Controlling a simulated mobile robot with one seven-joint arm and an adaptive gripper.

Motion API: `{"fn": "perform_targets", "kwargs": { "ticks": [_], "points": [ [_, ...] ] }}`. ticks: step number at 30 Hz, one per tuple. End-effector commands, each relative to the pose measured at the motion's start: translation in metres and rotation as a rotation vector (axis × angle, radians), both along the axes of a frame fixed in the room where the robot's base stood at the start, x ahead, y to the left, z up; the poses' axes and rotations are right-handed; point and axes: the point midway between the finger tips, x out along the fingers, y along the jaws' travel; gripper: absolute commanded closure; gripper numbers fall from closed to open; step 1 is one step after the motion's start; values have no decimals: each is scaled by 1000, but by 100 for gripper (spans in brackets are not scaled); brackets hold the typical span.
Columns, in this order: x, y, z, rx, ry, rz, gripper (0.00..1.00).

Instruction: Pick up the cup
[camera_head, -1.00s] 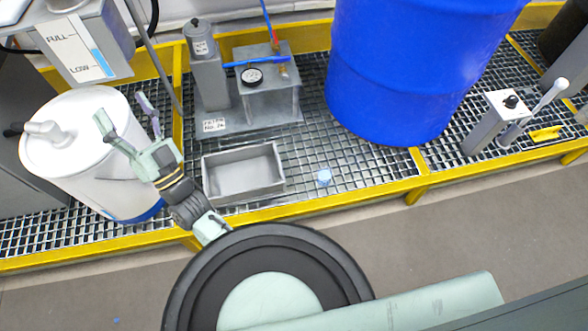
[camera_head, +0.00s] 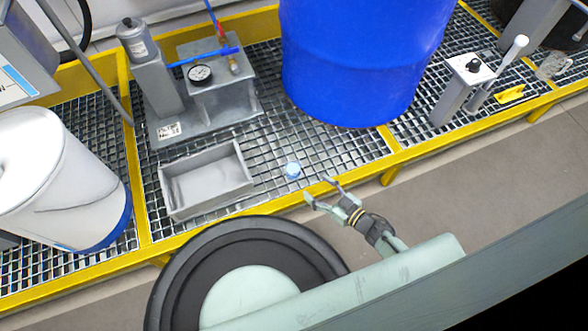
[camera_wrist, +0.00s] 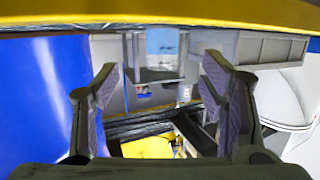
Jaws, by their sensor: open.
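My gripper (camera_head: 317,189) is open and empty.
The grey tray (camera_head: 208,184) and a gauge unit (camera_head: 222,102) stand left of the cup. A yellow rail (camera_head: 345,162) edges the grating in front. A white drum (camera_head: 60,190) stands far left.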

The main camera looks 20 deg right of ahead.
Motion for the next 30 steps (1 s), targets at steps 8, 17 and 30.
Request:
{"fn": "perform_targets", "kwargs": {
  "ticks": [8,17,30],
  "points": [
    [38,19,-8,3,-3,2,34],
    [73,37,-18,3,-4,2,34],
    [86,42,-19,3,-3,0,38]
  ]
}}
